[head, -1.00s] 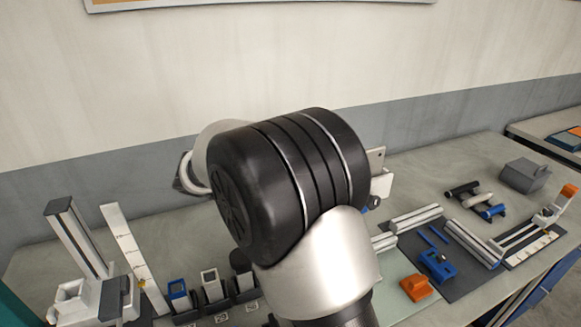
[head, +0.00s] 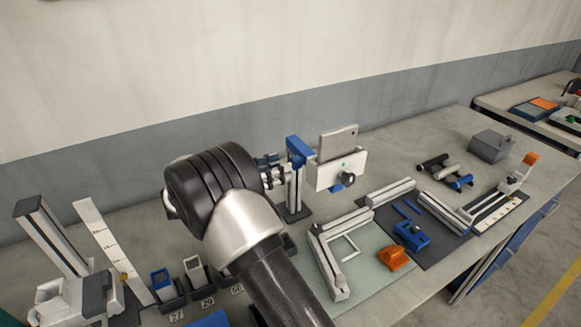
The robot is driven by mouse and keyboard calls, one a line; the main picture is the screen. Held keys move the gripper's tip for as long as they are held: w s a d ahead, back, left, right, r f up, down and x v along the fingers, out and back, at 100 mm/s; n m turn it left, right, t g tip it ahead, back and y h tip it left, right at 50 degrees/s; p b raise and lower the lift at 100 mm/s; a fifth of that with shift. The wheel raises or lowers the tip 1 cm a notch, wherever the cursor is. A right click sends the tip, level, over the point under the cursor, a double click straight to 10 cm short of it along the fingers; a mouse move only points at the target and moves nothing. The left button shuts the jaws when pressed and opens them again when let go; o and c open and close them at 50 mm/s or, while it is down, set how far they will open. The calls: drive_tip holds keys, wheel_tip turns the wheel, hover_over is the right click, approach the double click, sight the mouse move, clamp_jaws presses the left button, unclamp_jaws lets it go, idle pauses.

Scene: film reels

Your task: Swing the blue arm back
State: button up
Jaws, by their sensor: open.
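A blue arm (head: 299,149) sits at the top of a slim upright metal stand (head: 294,190) on the bench, in the middle of the head view. Just right of it is a white box (head: 336,172) with a grey plate standing up from its top and a dark blue knob on its front. My own arm's black joint and silver link cover the area left of the stand.
A pale green mat (head: 375,262) with metal rails lies right of my arm. Numbered holders (head: 196,274) stand front left. Bare bench lies behind the white box.

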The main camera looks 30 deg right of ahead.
drive_tip(key=shift+w+d+b, duration=0.1)
drive_tip(key=shift+d+b, duration=0.3)
drive_tip(key=shift+d, duration=1.85)
clamp_jaws()
